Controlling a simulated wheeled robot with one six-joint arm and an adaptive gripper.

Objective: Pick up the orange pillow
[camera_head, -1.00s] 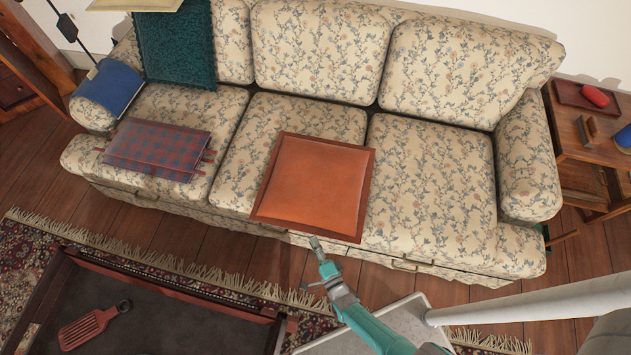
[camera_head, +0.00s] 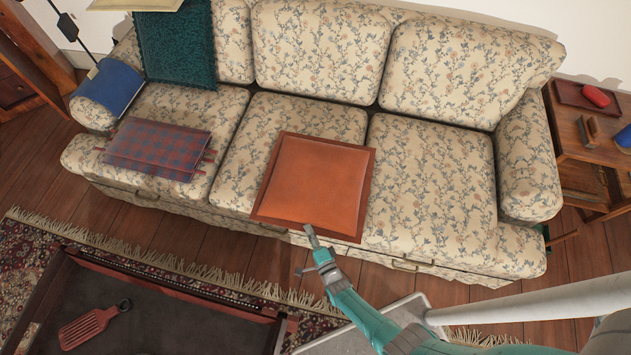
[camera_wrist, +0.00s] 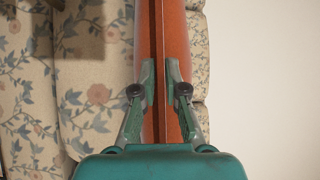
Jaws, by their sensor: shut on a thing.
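The orange pillow (camera_head: 315,183) is square with a darker red-brown border. My gripper (camera_head: 309,231) is at the pillow's front edge in the head view. In the wrist view, my gripper (camera_wrist: 165,75) has its two fingers on either side of the pillow's dark border (camera_wrist: 160,25), shut on it. The orange faces bulge out on both sides of that border. The pillow's underside is hidden in the head view.
The floral sofa (camera_head: 430,190) also holds a folded plaid blanket (camera_head: 158,148) and a teal pillow (camera_head: 175,45). A dark low table (camera_head: 150,310) with a red slotted spatula (camera_head: 88,328) stands at the lower left. A wooden side table (camera_head: 570,150) stands at the right.

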